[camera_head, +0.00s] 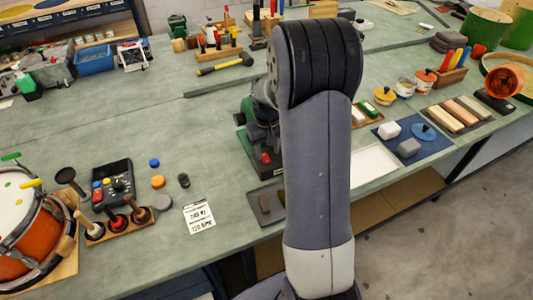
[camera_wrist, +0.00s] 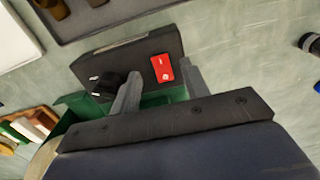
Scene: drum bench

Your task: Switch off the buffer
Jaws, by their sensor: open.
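The buffer (camera_head: 247,143) is a green and dark machine on the bench, partly hidden behind my arm in the head view. A small red switch (camera_head: 266,157) shows low on its front. In the wrist view the buffer's dark control box (camera_wrist: 135,52) carries the red rocker switch (camera_wrist: 162,68) and a black knob (camera_wrist: 108,84). My gripper (camera_wrist: 159,71) is open and empty. Its two fingers point at the box, with the red switch between their tips in the picture, closer to the right finger. I cannot tell whether either finger touches the box.
A dark tray (camera_head: 265,205) with small blocks lies in front of the buffer. A black control box (camera_head: 112,186) and drum (camera_head: 28,235) stand at left. Bare bench lies left of the buffer.

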